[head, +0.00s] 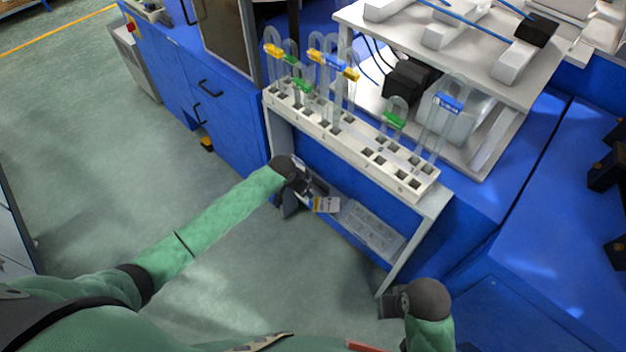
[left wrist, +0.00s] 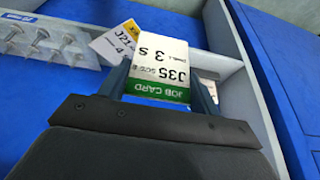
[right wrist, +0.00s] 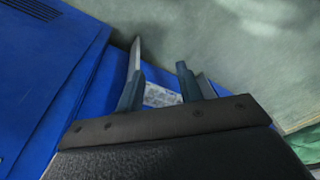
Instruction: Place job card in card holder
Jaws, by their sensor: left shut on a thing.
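My left gripper (head: 312,194) is low in front of the white rack stand. In the left wrist view it is shut on a white job card (left wrist: 158,65) with a green "JOB CARD" band and "J35" print. A second white card (left wrist: 115,43), printed "J21" with a yellow patch, lies tilted just beyond the held card. A small card with yellow on it (head: 327,204) shows beside the gripper in the head view. My right gripper (right wrist: 158,75) is open and empty, and shows low at the right in the head view.
A white rack (head: 345,146) holds several tubes with yellow, green and blue labels. A tray of small metal parts (left wrist: 45,40) sits on the lower shelf, also in the head view (head: 372,229). Blue cabinets flank the stand. The green floor in front is clear.

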